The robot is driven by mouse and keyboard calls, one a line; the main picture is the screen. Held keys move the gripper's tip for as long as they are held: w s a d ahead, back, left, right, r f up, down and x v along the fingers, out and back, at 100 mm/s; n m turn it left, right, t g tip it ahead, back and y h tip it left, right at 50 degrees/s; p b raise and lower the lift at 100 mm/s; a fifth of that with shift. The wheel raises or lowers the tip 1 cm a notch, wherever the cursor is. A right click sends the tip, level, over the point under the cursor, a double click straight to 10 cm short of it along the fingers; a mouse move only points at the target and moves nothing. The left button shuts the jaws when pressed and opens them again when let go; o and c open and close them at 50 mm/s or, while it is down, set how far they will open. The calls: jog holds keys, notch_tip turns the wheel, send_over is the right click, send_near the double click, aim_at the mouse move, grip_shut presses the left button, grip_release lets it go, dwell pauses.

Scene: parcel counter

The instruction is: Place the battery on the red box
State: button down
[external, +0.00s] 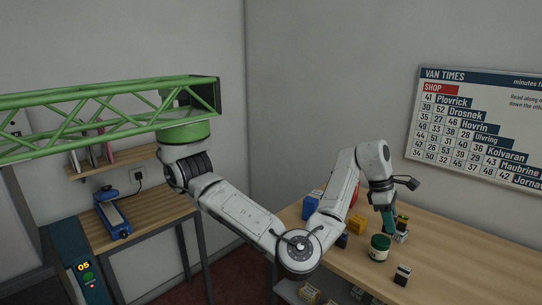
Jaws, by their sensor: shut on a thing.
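My gripper (391,230), with teal fingers, points down over the counter at the right. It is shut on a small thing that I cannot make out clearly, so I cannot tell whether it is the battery. A small grey-and-dark object (401,237) shows right at the fingertips; I cannot tell whether it is held or stands behind them. A red thing (354,196), perhaps the red box, shows partly behind my forearm.
The wooden counter (460,262) is clear at its right. A dark green jar (379,248) with a pale label stands just left of my gripper. A small black-and-white box (402,275) is in front. The blue box (310,208) and yellow blocks (357,224) stand to the left.

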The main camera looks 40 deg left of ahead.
jog(key=w+a+r+n+t+y, duration=0.1)
jog(key=w+a+r+n, duration=0.3)
jog(key=a, duration=0.6)
jog(key=w+a+r+n+t+y, duration=0.2)
jog(key=w+a+n, duration=0.45)
jog(key=a, duration=0.25)
jog(key=w+a+r+n+t+y, duration=0.1)
jog(key=w+a+r+n, duration=0.3)
jog(key=a, duration=0.6)
jog(key=shift+n, duration=0.65)
jog(key=w+f, duration=0.3)
jog(key=w, duration=0.1)
jog(key=w+d+f, duration=0.1)
jog(key=w+f, duration=0.2)
jog(key=w, duration=0.1)
jog(key=w+d+f+p, duration=0.1)
jog(key=w+f, duration=0.2)
jog(key=w, duration=0.1)
jog(key=shift+w+d+f, duration=0.15)
jog(key=shift+d+f, duration=0.1)
jog(key=shift+f, duration=0.05)
jog(key=shift+x, duration=0.8)
jog(key=shift+w+f, duration=0.1)
jog(key=shift+f, duration=1.3)
